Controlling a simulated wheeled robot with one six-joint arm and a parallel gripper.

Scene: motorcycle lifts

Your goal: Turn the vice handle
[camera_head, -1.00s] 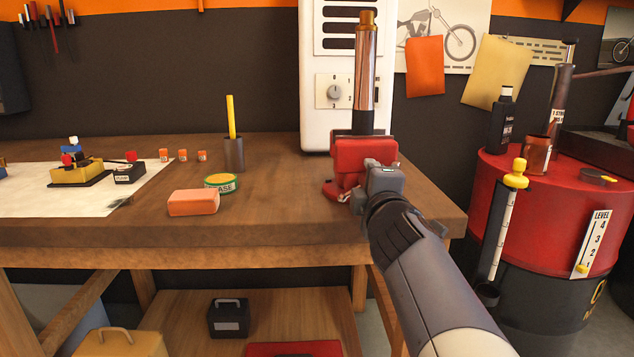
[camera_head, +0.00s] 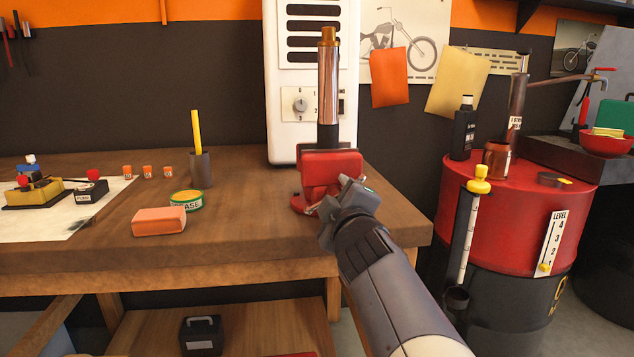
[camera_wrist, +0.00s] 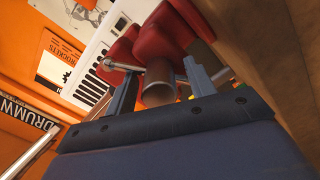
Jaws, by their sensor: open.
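The red vice (camera_head: 330,172) stands on the bench's right end, with a copper-coloured tube upright in its jaws. My gripper (camera_head: 341,198) is just in front of the vice's lower right side and hides part of it. In the wrist view, the gripper (camera_wrist: 160,86) is open, with one finger on each side of a grey round spindle end (camera_wrist: 158,88). The thin metal vice handle (camera_wrist: 122,66) runs sideways from the spindle, with a ball at its end, close to the left finger's tip. I cannot tell whether they touch.
The wooden bench (camera_head: 235,235) also bears an orange block (camera_head: 158,222), a green-rimmed tin (camera_head: 187,199) and a pencil cup (camera_head: 201,170). A white cabinet (camera_head: 300,130) stands behind the vice. A red drum (camera_head: 510,215) with bottles on top stands to the right.

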